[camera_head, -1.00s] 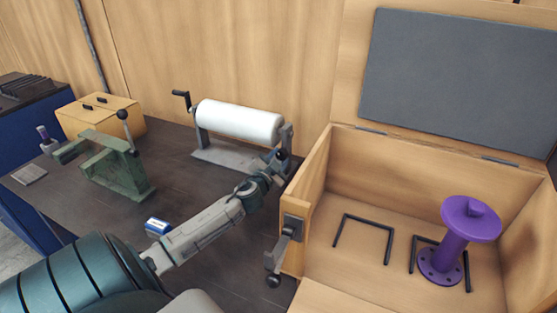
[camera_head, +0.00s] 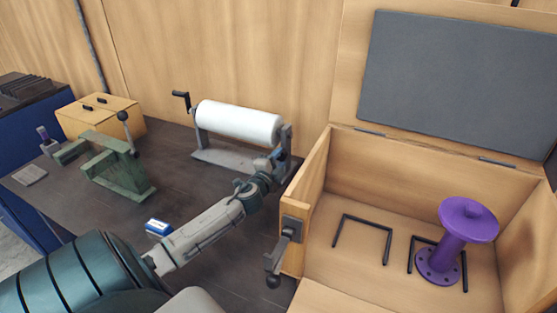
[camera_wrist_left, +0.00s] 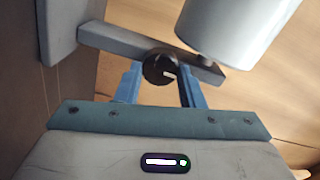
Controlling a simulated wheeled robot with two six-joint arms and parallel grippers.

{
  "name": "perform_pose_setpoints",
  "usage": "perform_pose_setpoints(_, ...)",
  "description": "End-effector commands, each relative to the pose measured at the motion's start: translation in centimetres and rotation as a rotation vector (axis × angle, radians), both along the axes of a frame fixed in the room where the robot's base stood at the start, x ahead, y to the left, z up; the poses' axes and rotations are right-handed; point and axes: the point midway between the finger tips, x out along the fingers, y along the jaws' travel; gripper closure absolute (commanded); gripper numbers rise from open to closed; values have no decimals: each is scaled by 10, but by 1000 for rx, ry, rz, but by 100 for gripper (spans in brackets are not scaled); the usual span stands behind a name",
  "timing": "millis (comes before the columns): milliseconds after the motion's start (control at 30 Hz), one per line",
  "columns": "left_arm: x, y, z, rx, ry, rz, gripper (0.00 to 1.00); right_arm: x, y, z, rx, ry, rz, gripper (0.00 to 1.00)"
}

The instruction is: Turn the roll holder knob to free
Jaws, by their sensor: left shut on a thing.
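The roll holder, with a white roll (camera_head: 238,121) on a grey stand (camera_head: 228,160), is on the dark bench against the wooden wall. In the left wrist view its dark round knob (camera_wrist_left: 153,70) with a pale mark sits on a grey upright bar (camera_wrist_left: 112,40), beside the roll's end (camera_wrist_left: 235,25). My left gripper (camera_head: 279,154) is at the holder's right end. Its blue fingers (camera_wrist_left: 160,80) are shut on the knob, one on each side. In the head view the knob is mostly hidden by the gripper. My right gripper is not in view.
An open wooden box (camera_head: 309,195) with a purple flanged pipe (camera_head: 453,245) stands right of the holder, close to my left wrist. A green clamp-like tool (camera_head: 120,175), a small blue-and-white object (camera_head: 158,227) and a wooden case (camera_head: 120,108) are on the left.

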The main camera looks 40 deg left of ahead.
Motion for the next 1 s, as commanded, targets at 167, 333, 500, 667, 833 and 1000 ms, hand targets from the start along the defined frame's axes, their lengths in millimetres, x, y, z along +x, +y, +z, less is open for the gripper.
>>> perform_pose_setpoints(167, 0, 0, -1, 14, 5, -1, 88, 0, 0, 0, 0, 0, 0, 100)
perform_pose_setpoints(333, 0, 0, -1, 15, 6, 0, 88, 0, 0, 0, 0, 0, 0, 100)
perform_pose_setpoints(500, 0, 0, -1, 15, 6, 0, 63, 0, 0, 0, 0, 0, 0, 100)
perform_pose_setpoints(667, 0, 0, -1, 15, 6, 0, 43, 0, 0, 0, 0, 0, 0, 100)
perform_pose_setpoints(833, 0, 0, -1, 14, 5, 0, 43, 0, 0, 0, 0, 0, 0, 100)
perform_pose_setpoints(1000, -6, -1, -2, 17, 6, 0, 43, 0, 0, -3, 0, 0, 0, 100)
